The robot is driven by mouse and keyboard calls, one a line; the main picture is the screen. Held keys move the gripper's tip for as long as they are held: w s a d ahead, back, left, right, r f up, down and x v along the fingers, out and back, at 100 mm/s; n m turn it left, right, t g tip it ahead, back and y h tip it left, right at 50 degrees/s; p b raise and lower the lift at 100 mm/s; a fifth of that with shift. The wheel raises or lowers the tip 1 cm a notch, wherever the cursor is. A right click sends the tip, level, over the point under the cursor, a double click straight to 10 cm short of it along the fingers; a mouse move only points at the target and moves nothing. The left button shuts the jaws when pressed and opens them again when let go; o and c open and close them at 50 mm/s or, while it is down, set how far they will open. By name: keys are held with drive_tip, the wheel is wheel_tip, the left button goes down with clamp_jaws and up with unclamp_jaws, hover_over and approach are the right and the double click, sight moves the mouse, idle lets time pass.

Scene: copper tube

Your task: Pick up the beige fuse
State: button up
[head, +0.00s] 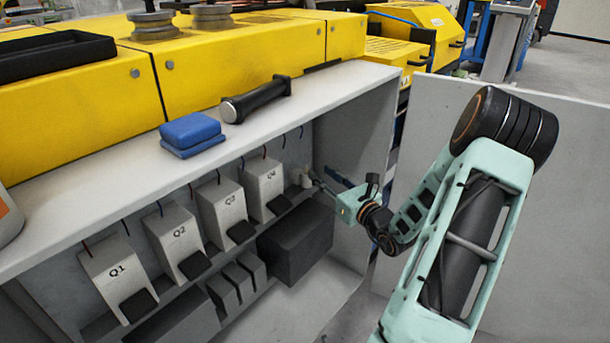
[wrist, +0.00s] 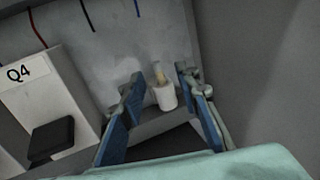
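The beige fuse (wrist: 165,97) is a small pale cylinder with a tan top, upright on the shelf at the cabinet's right end. It also shows small in the head view (head: 305,178), right of the Q4 unit. My gripper (wrist: 158,82) is open, its two blue fingers on either side of the fuse in the picture. The right finger appears closer to it than the left. Whether the fuse is fully between the fingertips or just beyond them, I cannot tell. In the head view my gripper (head: 322,180) reaches into the cabinet from the right.
The Q4 unit (head: 264,187) stands left of the fuse, with Q3, Q2 and Q1 further left. A dark grey box (head: 296,243) sits below. The cabinet's side wall (wrist: 255,75) is close on the right. A blue block (head: 191,133) and black cylinder (head: 257,99) lie on top.

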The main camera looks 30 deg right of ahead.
sight(308, 167)
drive_tip(key=w, duration=0.2)
drive_tip(key=w+b, duration=0.1)
drive_tip(key=w, duration=0.1)
drive_tip(key=w+f+b, duration=0.1)
drive_tip(key=w, duration=0.2)
drive_tip(key=shift+a, duration=0.35)
drive_tip(key=shift+w+r, duration=0.1)
drive_tip(key=shift+w, duration=0.25)
clamp_jaws()
